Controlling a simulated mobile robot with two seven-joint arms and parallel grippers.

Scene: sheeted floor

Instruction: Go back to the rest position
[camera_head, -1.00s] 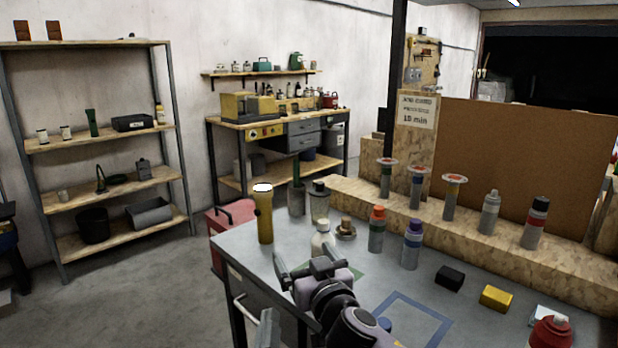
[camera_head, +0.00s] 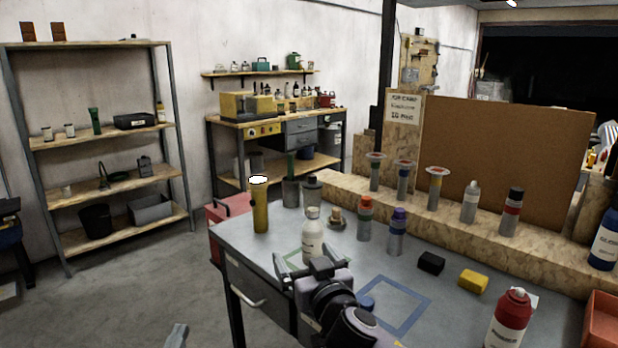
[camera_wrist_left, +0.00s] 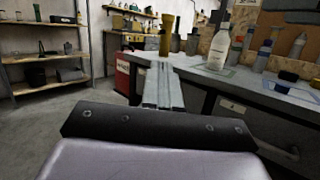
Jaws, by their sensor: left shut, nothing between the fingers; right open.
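My left gripper (camera_head: 177,337) is at the bottom edge of the head view, low over the floor and left of the workbench. It is shut and empty. In the left wrist view its closed fingers (camera_wrist_left: 163,88) point toward the workbench side. My right gripper (camera_head: 308,266) is open over the near part of the workbench (camera_head: 262,240), with its fingers spread toward the white bottle (camera_head: 313,240). The bottle stands upright by the green outlined square. I cannot tell how much gap is between it and the fingers.
A red bin (camera_head: 603,322) is at right. Floor (camera_head: 130,285) at left is clear.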

